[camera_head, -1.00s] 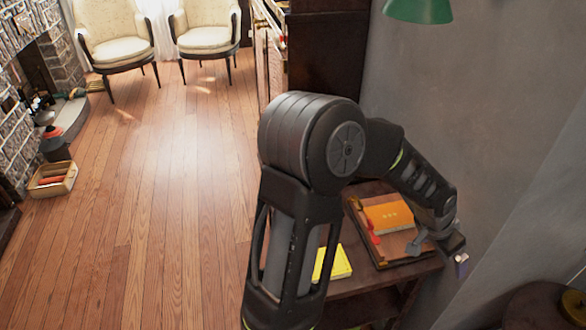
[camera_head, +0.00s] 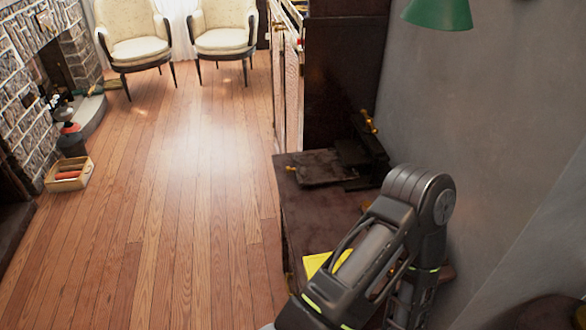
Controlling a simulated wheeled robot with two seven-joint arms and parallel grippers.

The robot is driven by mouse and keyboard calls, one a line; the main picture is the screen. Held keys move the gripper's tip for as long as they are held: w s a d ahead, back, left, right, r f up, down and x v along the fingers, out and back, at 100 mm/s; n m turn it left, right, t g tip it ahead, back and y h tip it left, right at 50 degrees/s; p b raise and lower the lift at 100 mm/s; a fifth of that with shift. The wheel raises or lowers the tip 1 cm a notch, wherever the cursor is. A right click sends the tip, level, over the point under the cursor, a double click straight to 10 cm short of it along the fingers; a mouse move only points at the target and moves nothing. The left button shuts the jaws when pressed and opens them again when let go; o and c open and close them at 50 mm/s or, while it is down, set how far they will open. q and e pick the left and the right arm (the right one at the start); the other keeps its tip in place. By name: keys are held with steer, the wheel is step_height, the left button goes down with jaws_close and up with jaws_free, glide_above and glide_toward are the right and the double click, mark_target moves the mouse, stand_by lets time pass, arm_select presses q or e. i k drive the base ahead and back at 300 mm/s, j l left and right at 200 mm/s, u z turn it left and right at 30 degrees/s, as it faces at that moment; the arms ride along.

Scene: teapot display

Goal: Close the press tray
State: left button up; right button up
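A dark press (camera_head: 362,150) with brass parts at its top stands at the far end of a dark wooden table, near the wall. Its flat dark tray (camera_head: 318,168) sticks out to the left, with a small brass knob at its left end. The tray looks pulled out. One of my arms rises from the bottom of the view and bends at the elbow, right of and nearer than the press. Its forearm runs down out of the view. Neither gripper shows, and nothing of mine touches the press or tray.
A yellow book (camera_head: 316,264) lies on the table (camera_head: 312,215), partly behind my arm. A tall dark cabinet (camera_head: 343,70) stands behind the press. A grey wall is on the right, with a green lamp shade (camera_head: 438,12) above. The wooden floor (camera_head: 190,190) on the left is open.

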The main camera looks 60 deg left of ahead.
mark_target(319, 167)
steer(key=u, duration=1.65)
steer(key=i+j+u, duration=0.1)
steer(key=u, duration=0.2)
steer(key=i+j, duration=0.2)
steer(key=j, duration=0.2)
